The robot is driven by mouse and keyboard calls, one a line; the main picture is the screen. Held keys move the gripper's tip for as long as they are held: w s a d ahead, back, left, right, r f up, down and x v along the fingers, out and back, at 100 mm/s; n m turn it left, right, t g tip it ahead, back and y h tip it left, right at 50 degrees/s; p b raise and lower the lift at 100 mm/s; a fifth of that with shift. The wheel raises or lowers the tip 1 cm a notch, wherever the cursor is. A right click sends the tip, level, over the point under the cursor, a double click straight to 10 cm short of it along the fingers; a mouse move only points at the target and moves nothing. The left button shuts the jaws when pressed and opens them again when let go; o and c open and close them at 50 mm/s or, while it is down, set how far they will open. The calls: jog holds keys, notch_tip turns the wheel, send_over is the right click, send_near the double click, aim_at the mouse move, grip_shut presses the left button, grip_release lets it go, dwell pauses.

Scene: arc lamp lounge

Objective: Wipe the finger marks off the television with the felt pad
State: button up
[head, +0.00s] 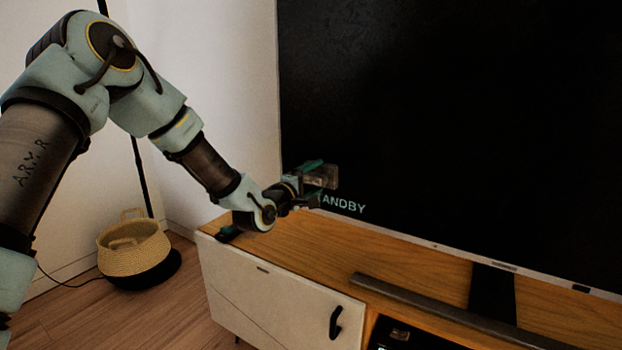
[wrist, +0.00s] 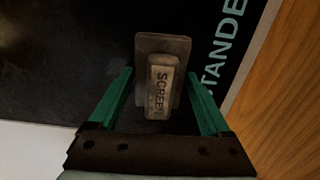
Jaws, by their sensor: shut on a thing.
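The television (head: 450,120) is a large dark screen with pale STANDBY lettering low on its left; its screen (wrist: 60,60) also fills much of the wrist view. My gripper (head: 316,180), with green fingers, is at the screen's lower left, over the first letters. It is shut on the felt pad (head: 331,176), a grey-brown pad with a block handle marked SCREEN (wrist: 160,88). The pad is at the screen face; I cannot tell if it touches. Faint pale smudges (wrist: 88,68) show left of the pad in the wrist view; the pad hides what is behind it.
A wooden-topped cabinet (head: 275,256) with white fronts stands below the television. A long dark bar (head: 440,312) lies on its top, and a small dark green thing (head: 228,234) sits at its left end. A woven basket (head: 134,248) stands on the floor at left.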

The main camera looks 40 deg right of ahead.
jog(key=shift+s+d, duration=0.25)
jog(key=shift+s, duration=0.95)
jog(key=shift+w+d, duration=0.1)
jog(key=shift+w+a, duration=0.2)
jog(key=shift+w, duration=0.75)
jog(key=shift+w+a, duration=0.15)
jog(key=shift+w, duration=0.8)
jog(key=shift+v, duration=3.05)
jog(key=shift+v, duration=1.5)
